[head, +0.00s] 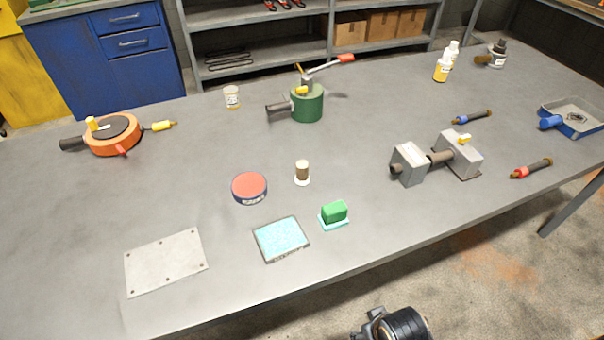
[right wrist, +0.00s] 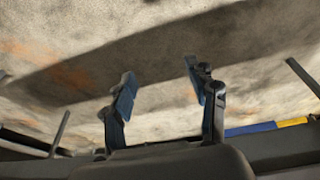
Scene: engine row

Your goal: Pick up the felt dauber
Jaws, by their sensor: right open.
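The small piece with a brown upright handle on a round white base looks like the felt dauber (head: 302,171). It stands upright on the grey workbench (head: 390,225), right of a round red-topped tin (head: 249,187). My right gripper (head: 372,322) shows partly at the bottom of the head view, off the bench's near edge and well away from the dauber. In the right wrist view this gripper (right wrist: 159,75) is open, with nothing between its fingers and bare floor beyond. My left gripper is out of view.
Near the dauber are a green block on a pale base (head: 334,213) and a light-blue pad (head: 280,239). A grey metal plate (head: 166,262) lies front left. A grey clamp-like fixture (head: 408,163) and a green device (head: 306,103) stand further off. The near right bench top is clear.

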